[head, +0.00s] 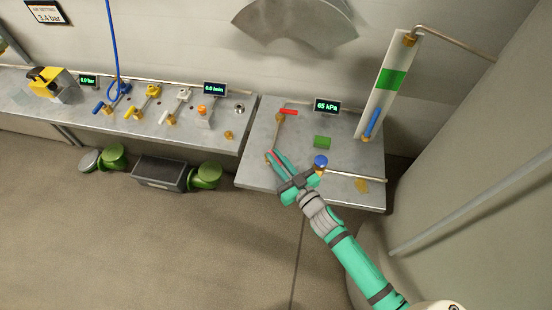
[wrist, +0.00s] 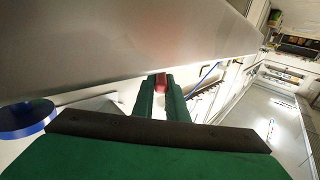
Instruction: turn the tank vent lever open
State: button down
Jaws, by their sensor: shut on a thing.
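My gripper (head: 272,157) reaches over the front left part of the right bench. Its green fingers are shut on a small red handle (wrist: 162,81), which shows between the fingertips in the wrist view. The fingers hide most of this handle in the head view, and its turn angle cannot be told. Another red-handled lever (head: 289,112) sits on a brass fitting farther back on the same bench, apart from my gripper. I cannot read any label that names the tank vent.
A blue round knob (head: 320,161) stands close to the right of my fingers. A display (head: 327,106) reads 65 kPa. The left bench (head: 60,118) carries several valves.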

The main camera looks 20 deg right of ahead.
jog(key=shift+d+f, duration=0.15)
jog(key=shift+d, duration=0.05)
jog(key=c, duration=1.9)
grip_release()
jog(key=shift+c, duration=0.2)
jog(key=shift+o, duration=0.9)
jog(key=shift+a, duration=0.1)
jog(key=s, duration=0.3)
jog(key=s+d, duration=0.1)
jog(key=s, duration=0.3)
jog(key=s+d, duration=0.1)
jog(key=s, duration=0.2)
jog(key=shift+s+d, duration=0.1)
jog(key=shift+s, duration=0.25)
